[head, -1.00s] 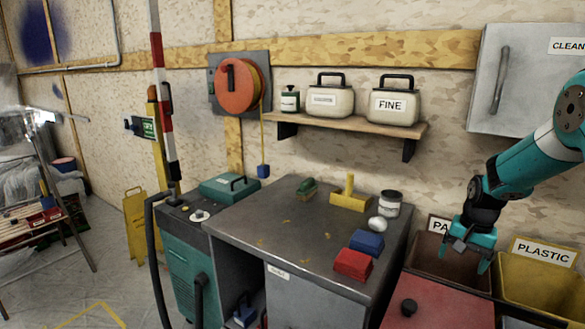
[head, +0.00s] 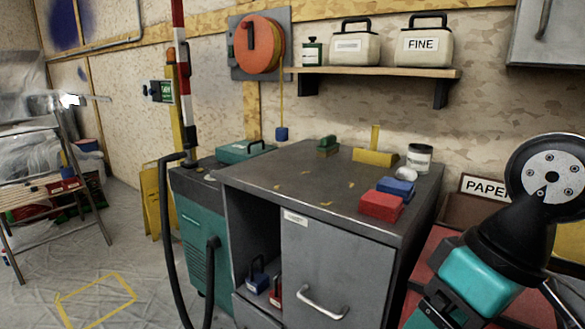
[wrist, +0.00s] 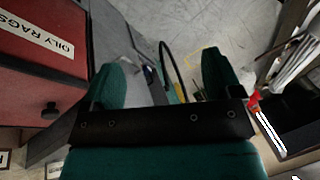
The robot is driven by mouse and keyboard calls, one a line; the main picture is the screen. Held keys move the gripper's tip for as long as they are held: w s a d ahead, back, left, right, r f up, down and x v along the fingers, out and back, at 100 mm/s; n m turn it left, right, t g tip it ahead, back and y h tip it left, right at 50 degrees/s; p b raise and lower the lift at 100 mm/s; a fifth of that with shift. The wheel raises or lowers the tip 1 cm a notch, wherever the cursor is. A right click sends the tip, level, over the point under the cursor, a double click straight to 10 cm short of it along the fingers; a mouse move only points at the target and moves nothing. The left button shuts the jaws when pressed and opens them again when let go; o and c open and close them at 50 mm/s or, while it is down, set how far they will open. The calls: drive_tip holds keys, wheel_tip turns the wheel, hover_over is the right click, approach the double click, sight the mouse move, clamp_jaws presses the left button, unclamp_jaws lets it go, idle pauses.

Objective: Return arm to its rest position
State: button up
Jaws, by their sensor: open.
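My gripper (wrist: 166,75) shows in the wrist view with its two teal fingers wide apart. Nothing is held between them; the floor and a dark hose show in the gap, farther off. In the head view, teal and black parts of my arm fill the lower right corner, close to the camera and right of the grey workbench (head: 290,185). The fingertips cannot be made out there.
A red bin labelled OILY RAGS (wrist: 45,45) is left of my gripper in the wrist view. A red sanding block (head: 380,206) and a blue block (head: 396,187) lie on the bench. A stepladder (head: 50,180) stands far left. Sheeted floor (head: 60,265) is open at lower left.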

wheel_tip(320, 180, up, 17)
drive_tip(key=s+n+p, duration=0.1)
drive_tip(key=s+p, duration=0.1)
drive_tip(key=p, duration=1.5)
drive_tip(key=shift+s+a+f, duration=0.15)
drive_tip(key=shift+s+a, duration=0.2)
drive_tip(key=shift+s, duration=0.05)
